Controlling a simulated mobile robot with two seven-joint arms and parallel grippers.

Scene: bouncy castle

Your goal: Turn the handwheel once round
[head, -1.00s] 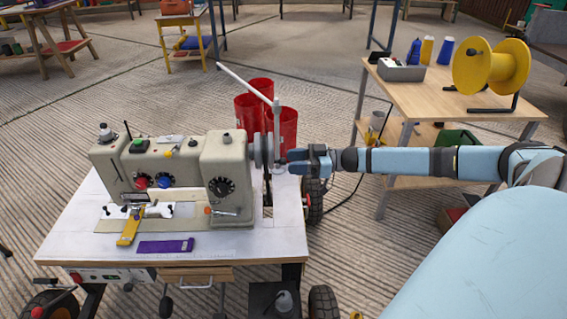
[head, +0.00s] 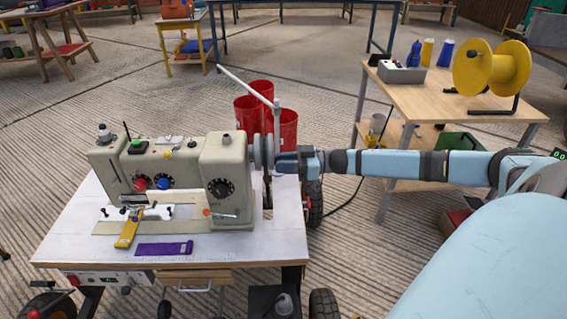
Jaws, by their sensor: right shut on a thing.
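The sewing machine (head: 222,165) stands on a white-topped table. Its grey handwheel (head: 258,153) is on the machine's right end, seen nearly edge-on. My right gripper (head: 281,161) reaches in from the right and is at the handwheel's right side. It is shut on a part of the handwheel, probably its handle; the gripper hides the held part. My left gripper is not in view.
A purple strip (head: 164,248) and a yellow clamp-like piece (head: 128,230) lie on the white tabletop (head: 215,248). Red bins (head: 287,128) stand behind the handwheel. A wooden side table (head: 455,102) with a yellow reel (head: 490,68) is at the right, beyond my arm.

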